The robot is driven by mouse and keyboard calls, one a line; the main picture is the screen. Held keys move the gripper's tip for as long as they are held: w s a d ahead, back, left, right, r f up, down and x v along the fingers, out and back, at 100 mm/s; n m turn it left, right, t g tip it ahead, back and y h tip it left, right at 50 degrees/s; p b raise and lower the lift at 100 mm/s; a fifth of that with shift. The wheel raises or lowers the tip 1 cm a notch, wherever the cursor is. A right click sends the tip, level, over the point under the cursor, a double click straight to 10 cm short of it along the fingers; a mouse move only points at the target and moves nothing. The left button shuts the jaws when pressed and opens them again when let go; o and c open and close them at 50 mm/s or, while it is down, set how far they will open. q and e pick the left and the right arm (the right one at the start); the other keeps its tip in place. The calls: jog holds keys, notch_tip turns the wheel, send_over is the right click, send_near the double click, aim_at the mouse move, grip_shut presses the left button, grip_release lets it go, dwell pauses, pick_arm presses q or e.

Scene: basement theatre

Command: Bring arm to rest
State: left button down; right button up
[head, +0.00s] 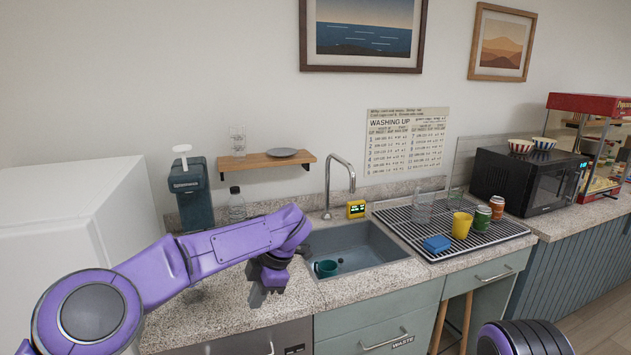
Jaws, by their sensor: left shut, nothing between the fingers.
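My left arm, purple, reaches in from the left across the counter. Its left gripper (264,292) is shut and empty. It points down at the front of the speckled counter, just left of the sink (362,250). Whether its fingertips touch the counter I cannot tell. Part of my right arm shows at the bottom right, but its gripper is outside the view.
A teal cup (325,268) lies in the sink below the faucet (341,180). The drying rack (410,219) holds a yellow cup (461,225), a blue sponge (436,243), cans and a clear glass. A dark dispenser (193,198) and bottle (236,205) stand behind my left arm.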

pick_arm(q)
jog(key=a+f+m+t+y+b, duration=0.1)
jog(key=a+f+m+t+y, duration=0.2)
jog(key=f, duration=0.4)
jog(key=a+f+m+t+y+b, duration=0.1)
jog(key=a+f+t, duration=0.1)
jog(key=f+t, duration=0.35)
jog(key=s+a+f+m+h+b, duration=0.1)
jog(key=s+f+m+h, duration=0.15)
jog(key=s+f, duration=0.4)
jog(key=s+a+f+m+h+b, duration=0.1)
jog(key=s+f+m, duration=0.25)
jog(key=f, duration=0.55)
jog(key=s+a+f+m+g+b, duration=0.1)
jog(key=s+a+f+m, duration=0.1)
jog(key=s, duration=0.8)
jog(key=s+a+f+m+g+h+b, duration=0.1)
jog(key=s+a+f, duration=0.4)
jog(key=s, duration=0.5)
jog(key=s+a+f+m+g+b, duration=0.3)
jog(key=s+f, duration=0.3)
jog(key=s, duration=0.3)
jog(key=shift+s+a+m+h, duration=0.3)
jog(key=shift+s+h, duration=0.05)
jog(key=shift+s, duration=0.05)
jog(key=shift+f, duration=0.1)
